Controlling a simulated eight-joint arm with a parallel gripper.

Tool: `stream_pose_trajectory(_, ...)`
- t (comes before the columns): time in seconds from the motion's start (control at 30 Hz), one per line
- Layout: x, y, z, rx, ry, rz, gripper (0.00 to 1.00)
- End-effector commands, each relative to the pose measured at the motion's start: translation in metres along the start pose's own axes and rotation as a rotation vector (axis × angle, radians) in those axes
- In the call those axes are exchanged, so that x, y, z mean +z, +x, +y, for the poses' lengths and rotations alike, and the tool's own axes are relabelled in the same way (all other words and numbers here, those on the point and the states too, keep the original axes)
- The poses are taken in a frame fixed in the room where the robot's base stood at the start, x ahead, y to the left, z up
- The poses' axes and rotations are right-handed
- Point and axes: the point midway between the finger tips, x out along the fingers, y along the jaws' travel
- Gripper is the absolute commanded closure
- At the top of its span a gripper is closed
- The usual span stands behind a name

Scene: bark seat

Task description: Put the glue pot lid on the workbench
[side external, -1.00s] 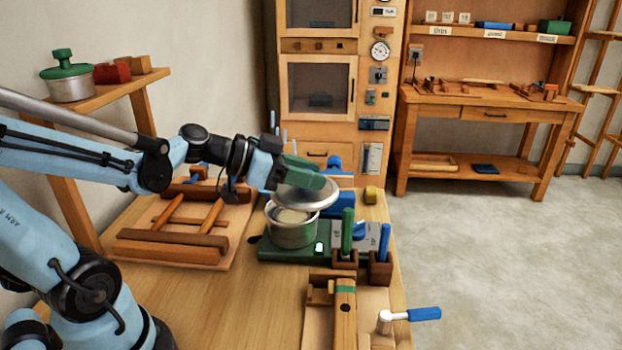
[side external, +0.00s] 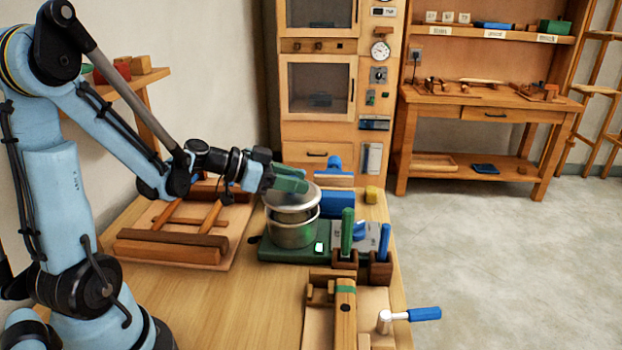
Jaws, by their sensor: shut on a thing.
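The grey metal glue pot lid (side external: 306,199) is right over the metal glue pot (side external: 292,234) and tilted a little. Whether it touches the rim or hovers just above it is hard to tell. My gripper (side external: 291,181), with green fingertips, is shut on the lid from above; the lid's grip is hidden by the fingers. The pot stands on a green base (side external: 270,250) on the near wooden bench top (side external: 220,310). A second wooden workbench (side external: 455,97) with tools stands at the back right.
Right of the pot are green (side external: 347,230) and blue (side external: 384,240) handles standing in brown holders. A wooden frame (side external: 170,245) lies left. A clamp with a blue handle (side external: 424,314) is at the front right. Bare bench top lies at the front left.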

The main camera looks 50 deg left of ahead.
Motion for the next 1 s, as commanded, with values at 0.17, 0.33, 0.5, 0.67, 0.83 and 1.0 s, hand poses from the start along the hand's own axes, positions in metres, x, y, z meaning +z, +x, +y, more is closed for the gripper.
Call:
stream_pose_trajectory(0.17, 0.017, 0.007, 0.000, 0.000, 0.000, 0.000, 0.94)
stream_pose_trajectory(0.33, 0.026, 0.011, 0.000, -0.001, 0.000, 0.000, 0.94)
stream_pose_trajectory(0.5, 0.026, 0.011, 0.000, -0.001, 0.000, 0.000, 0.94)
stream_pose_trajectory(0.67, 0.027, 0.011, 0.000, -0.001, 0.000, 0.000, 0.94)
stream_pose_trajectory(0.83, 0.029, 0.012, 0.000, -0.001, 0.000, 0.000, 0.55)
stream_pose_trajectory(1.0, 0.029, 0.012, 0.000, -0.001, 0.000, 0.000, 0.39)
